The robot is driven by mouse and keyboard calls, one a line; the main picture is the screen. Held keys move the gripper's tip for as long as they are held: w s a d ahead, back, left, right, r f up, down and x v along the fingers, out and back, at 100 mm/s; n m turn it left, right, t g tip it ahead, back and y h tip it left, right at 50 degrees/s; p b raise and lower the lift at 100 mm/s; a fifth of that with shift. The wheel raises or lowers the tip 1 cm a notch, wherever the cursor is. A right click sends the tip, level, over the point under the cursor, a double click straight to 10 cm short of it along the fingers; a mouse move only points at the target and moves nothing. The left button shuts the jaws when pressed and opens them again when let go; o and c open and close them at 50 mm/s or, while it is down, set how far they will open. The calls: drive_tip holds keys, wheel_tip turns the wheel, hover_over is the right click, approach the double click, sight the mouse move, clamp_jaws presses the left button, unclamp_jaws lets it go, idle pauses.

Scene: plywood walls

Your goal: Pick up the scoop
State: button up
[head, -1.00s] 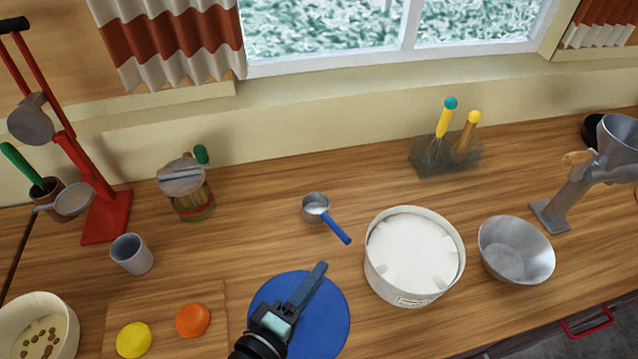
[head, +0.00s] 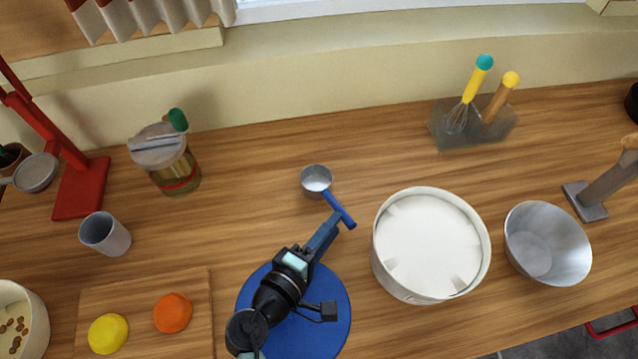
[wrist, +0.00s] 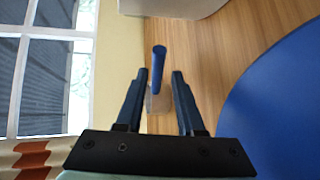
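The scoop (head: 316,180) lies on the wooden counter, a small metal cup with a blue handle pointing down and right. Its blue handle (wrist: 159,66) stands between my finger tips in the wrist view, and its cup is mostly hidden there. My gripper (head: 331,222) is at the handle in the head view. In the wrist view my gripper (wrist: 160,78) is open, its two dark fingers apart on either side of the handle, with gaps showing. I cannot tell whether a finger touches it.
A round blue mat (head: 335,312) lies under my arm. A white round container (head: 383,262) stands close right of the handle, with a metal bowl (head: 548,243) beyond it. A grey cup (head: 105,234) and a lidded jar (head: 170,165) stand left. The counter behind the scoop is clear.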

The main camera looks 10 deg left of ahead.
sight(348, 212)
drive_tip(key=x, duration=0.3)
drive_tip(key=shift+p+x, duration=0.7)
drive_tip(key=shift+x, duration=1.85)
drive_tip(key=shift+a+r, duration=0.15)
drive_tip(key=shift+c, duration=0.3)
clamp_jaws()
